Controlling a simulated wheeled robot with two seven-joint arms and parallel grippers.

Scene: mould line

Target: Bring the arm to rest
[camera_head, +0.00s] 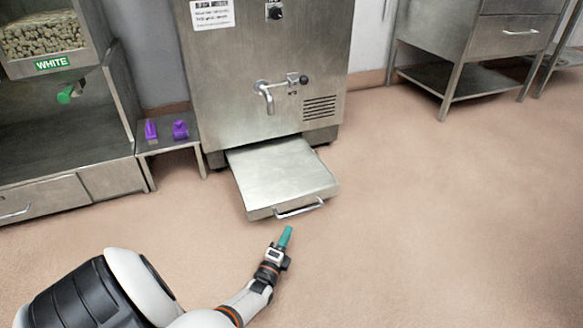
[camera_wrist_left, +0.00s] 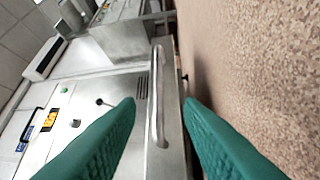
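My left arm comes in from the lower left in the head view. Its gripper (camera_head: 287,236) has teal fingers and is just in front of the bar handle (camera_head: 299,209) of a flat steel drawer (camera_head: 283,172). The drawer sticks out from the bottom of a large steel machine (camera_head: 268,60). In the left wrist view the two fingers (camera_wrist_left: 160,102) stand apart, with the handle (camera_wrist_left: 155,85) showing between and beyond them. Nothing is held between them. My right gripper is not in view.
A steel bench (camera_head: 60,155) with a bin labelled WHITE stands at left. A low side shelf (camera_head: 165,142) holds two purple items (camera_head: 180,130). A steel table (camera_head: 450,65) is at upper right. The floor (camera_head: 450,200) on the right is clear.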

